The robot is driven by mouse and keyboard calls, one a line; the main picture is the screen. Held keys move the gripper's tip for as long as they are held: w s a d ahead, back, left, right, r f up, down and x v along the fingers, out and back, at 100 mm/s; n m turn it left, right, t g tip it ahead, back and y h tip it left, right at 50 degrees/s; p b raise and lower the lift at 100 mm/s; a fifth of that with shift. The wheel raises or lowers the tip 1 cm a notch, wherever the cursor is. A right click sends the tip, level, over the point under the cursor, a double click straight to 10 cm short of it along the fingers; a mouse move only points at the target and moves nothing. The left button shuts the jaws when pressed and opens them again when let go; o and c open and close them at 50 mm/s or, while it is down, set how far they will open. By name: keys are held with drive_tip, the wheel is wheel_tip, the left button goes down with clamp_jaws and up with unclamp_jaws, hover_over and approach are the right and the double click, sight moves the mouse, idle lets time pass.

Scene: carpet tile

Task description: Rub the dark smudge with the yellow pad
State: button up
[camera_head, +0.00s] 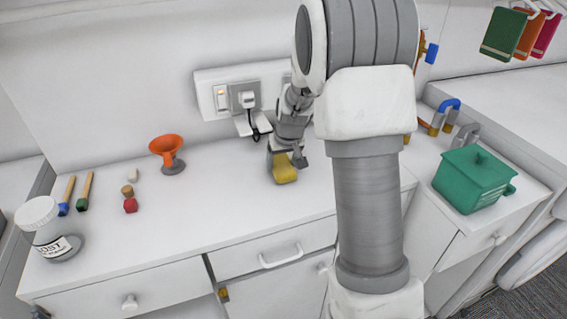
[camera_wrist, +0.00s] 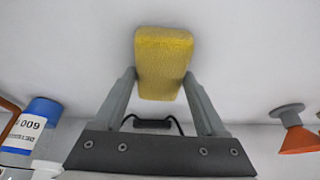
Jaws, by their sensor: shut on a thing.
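The yellow pad (camera_head: 284,170) is a small block over the white countertop, left of my arm's large links in the head view. My gripper (camera_head: 285,152) is shut on it. In the wrist view the pad (camera_wrist: 165,60) sits between the two grey fingers of my gripper (camera_wrist: 160,80), jutting past their tips. The pad is low over the counter; I cannot tell whether it touches. I see no dark smudge in either view; it may be hidden by the pad or my arm.
Farther left are a red-bodied small item (camera_head: 130,200), two brushes (camera_head: 77,192) and a white jar (camera_head: 48,228). A wall socket (camera_head: 238,97) with a plug is behind. A green box (camera_head: 472,180) stands right.

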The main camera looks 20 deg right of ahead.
drive_tip(key=shift+w, duration=0.4)
drive_tip(key=shift+r+p, duration=2.45)
drive_tip(key=shift+r, duration=1.65)
